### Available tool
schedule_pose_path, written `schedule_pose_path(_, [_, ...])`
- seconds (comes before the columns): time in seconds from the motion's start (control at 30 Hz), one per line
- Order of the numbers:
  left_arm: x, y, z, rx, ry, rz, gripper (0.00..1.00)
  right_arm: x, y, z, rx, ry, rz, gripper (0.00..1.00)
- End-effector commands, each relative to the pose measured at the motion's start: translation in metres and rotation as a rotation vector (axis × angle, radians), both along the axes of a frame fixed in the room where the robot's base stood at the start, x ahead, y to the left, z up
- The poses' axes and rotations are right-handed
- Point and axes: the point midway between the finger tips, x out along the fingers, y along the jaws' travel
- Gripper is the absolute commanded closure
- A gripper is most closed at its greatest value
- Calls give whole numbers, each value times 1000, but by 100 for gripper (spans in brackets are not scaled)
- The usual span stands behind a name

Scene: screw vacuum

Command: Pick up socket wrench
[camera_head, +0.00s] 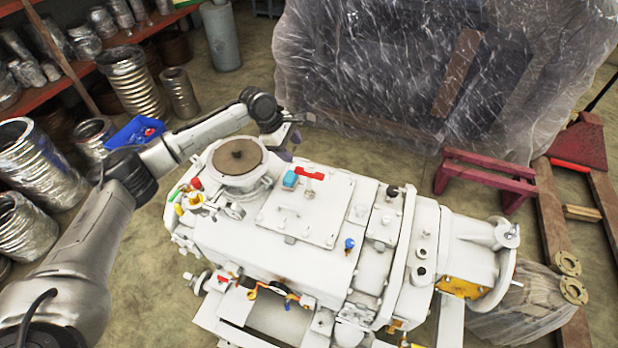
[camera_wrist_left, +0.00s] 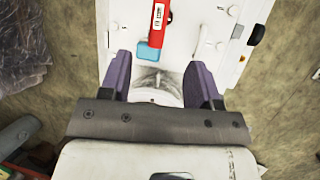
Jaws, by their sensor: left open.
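A red bar-shaped piece (camera_head: 310,174), which looks like the socket wrench, lies on the flat top plate of the white vacuum pump (camera_head: 335,222). A blue block (camera_head: 290,179) sits at its left end; I cannot tell whether they are joined. In the left wrist view the red piece (camera_wrist_left: 158,22) points away from me, with the blue block (camera_wrist_left: 149,52) at its near end. My right gripper is not in view.
The round port (camera_head: 238,160) with a brown cover rises close to my left arm. A plastic-wrapped machine (camera_head: 400,75) fills the back. The air above the top plate is clear.

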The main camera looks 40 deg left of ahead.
Motion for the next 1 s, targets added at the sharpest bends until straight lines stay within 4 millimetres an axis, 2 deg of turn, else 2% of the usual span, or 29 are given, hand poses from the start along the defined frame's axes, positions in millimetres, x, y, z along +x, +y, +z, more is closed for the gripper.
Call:
schedule_pose_path(0.4, [19, -20, -60, -4, 7, 11, 43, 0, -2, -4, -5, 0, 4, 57])
schedule_pose_path(0.77, [26, -26, -80, -2, 4, 9, 43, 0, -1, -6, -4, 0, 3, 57])
schedule_pose_path(1.0, [35, -33, -109, -3, 5, 9, 43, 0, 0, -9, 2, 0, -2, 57])
